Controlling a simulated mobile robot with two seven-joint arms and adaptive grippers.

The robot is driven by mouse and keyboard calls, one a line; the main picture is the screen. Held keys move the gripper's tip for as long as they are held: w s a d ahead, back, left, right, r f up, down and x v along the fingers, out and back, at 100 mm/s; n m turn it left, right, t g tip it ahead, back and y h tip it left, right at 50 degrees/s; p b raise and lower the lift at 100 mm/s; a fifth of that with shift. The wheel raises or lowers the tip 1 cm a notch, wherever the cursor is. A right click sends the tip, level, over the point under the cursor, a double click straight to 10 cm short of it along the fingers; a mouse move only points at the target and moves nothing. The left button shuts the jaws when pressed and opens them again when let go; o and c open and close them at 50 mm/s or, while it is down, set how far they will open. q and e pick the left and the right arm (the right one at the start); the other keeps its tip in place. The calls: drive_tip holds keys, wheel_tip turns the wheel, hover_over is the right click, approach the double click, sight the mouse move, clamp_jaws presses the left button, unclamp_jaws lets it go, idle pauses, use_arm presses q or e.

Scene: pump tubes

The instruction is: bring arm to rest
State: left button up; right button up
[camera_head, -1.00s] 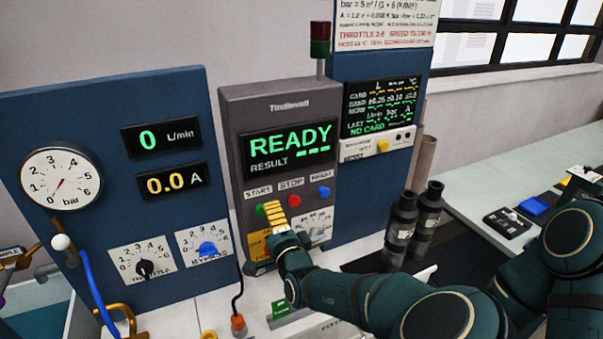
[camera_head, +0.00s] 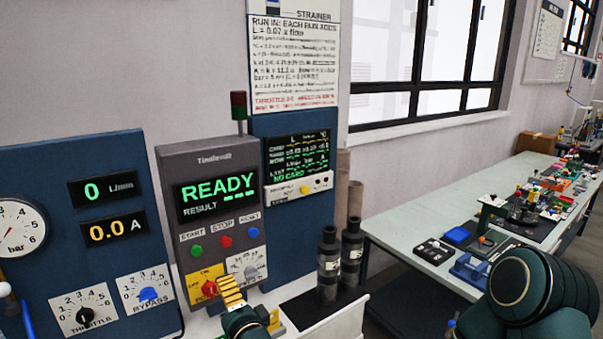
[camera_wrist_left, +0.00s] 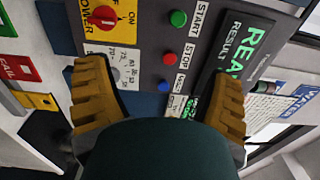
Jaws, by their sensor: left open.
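My left gripper (camera_head: 229,290) is in front of the lower part of the grey control box (camera_head: 170,160) in the head view. Its yellow fingers point up at the box. The left wrist view shows the two fingers spread (camera_wrist_left: 155,85), with nothing between them. The red power knob (camera_head: 209,288) is just left of the fingers in the head view. The green START (camera_head: 197,251), red STOP (camera_head: 226,242) and blue RESET (camera_head: 253,233) buttons are uncovered above. The display (camera_head: 217,194) reads READY. My right gripper does not show.
Two dark cylinders (camera_head: 328,265) stand right of the box. A long bench (camera_head: 400,225) with trays and small parts runs along the right wall. A blue panel with a gauge (camera_head: 18,228), THROTTLE knob (camera_head: 84,315) and BYPASS knob (camera_head: 148,294) stands left.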

use_arm(q)
drive_tip(key=s+a+f+n+g+h+b, duration=0.1)
drive_tip(key=s+a+f+n+g+h, duration=0.2)
drive_tip(key=f, duration=0.6)
drive_tip(key=s+f+n+g+b, duration=0.1)
drive_tip(key=s+f+g, duration=0.3)
drive_tip(key=f, duration=0.6)
drive_tip(key=s+a+f+n+g+h+b, duration=0.1)
drive_tip(key=s+a+f+n+g+h, duration=0.1)
drive_tip(key=s+f, duration=0.5)
drive_tip(key=s+d+f+n+g+h+b, duration=0.1)
drive_tip(key=s+d+f+n+g+h, duration=0.1)
drive_tip(key=s+d+f+n+h, duration=0.1)
drive_tip(key=s+d+f+n+g+h+b, duration=0.1)
drive_tip(key=s+d+f+n+g+h, duration=0.1)
drive_tip(key=d, duration=0.6)
drive_tip(key=s+f+n+h, duration=0.1)
drive_tip(key=s+n+h, duration=0.1)
drive_tip(key=s+h, duration=0.1)
drive_tip(key=shift+s+d+f+h+b, duration=0.15)
drive_tip(key=shift+d+f+h+b, duration=0.15)
drive_tip(key=shift+h, duration=0.2)
drive_tip(key=shift+a, duration=0.1)
